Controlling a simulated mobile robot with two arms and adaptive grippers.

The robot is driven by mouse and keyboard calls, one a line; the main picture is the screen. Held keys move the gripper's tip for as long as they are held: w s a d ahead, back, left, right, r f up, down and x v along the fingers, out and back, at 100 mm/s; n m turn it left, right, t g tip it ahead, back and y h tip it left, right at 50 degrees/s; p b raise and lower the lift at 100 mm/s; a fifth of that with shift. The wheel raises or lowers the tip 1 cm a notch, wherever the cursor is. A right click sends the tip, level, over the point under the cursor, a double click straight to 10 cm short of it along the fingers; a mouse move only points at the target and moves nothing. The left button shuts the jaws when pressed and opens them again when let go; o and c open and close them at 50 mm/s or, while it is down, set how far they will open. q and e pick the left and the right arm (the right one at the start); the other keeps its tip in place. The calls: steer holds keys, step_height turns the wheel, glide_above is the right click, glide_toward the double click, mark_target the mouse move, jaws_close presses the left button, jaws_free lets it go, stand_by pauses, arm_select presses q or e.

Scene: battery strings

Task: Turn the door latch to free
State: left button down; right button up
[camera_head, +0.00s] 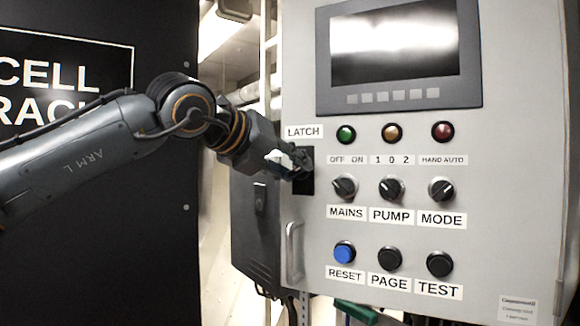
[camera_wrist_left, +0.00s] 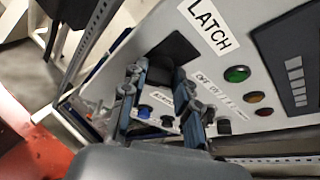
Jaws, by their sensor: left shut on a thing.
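The grey cabinet door (camera_head: 500,150) carries a white LATCH label (camera_head: 303,131) at its left edge, also visible in the wrist view (camera_wrist_left: 214,26). Below the label is the black latch plate (camera_head: 308,185), also in the wrist view (camera_wrist_left: 174,50). My left gripper (camera_head: 301,166) reaches it from the left and is shut on the door latch. In the wrist view my left gripper's fingers (camera_wrist_left: 166,105) stand on both sides of the latch area. The latch handle is mostly hidden by the fingers, so its angle cannot be told. My right gripper is not in view.
Right of the latch are three lamps, the MAINS knob (camera_head: 344,188), PUMP knob (camera_head: 391,189) and MODE knob (camera_head: 441,189), and a row of buttons including blue RESET (camera_head: 344,252). A door handle (camera_head: 295,252) is below the latch. A black cell rack (camera_head: 150,230) stands left.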

arm_select(q)
steer(key=shift+d+f+m+y+b, duration=0.15)
steer(key=shift+m+y+b, duration=0.25)
steer(key=shift+m+b, duration=0.35)
steer(key=shift+s+d+r+m+t+y+b, duration=0.1)
steer(key=shift+m+t+y+b, duration=0.15)
steer(key=shift+m+y+b, duration=0.3)
steer(key=shift+r+m+t+y+b, duration=0.1)
steer(key=shift+m+t+y+b, duration=0.2)
steer(key=shift+m, duration=0.3)
steer(key=c, duration=1)
jaws_free()
steer(key=v, duration=1.2)
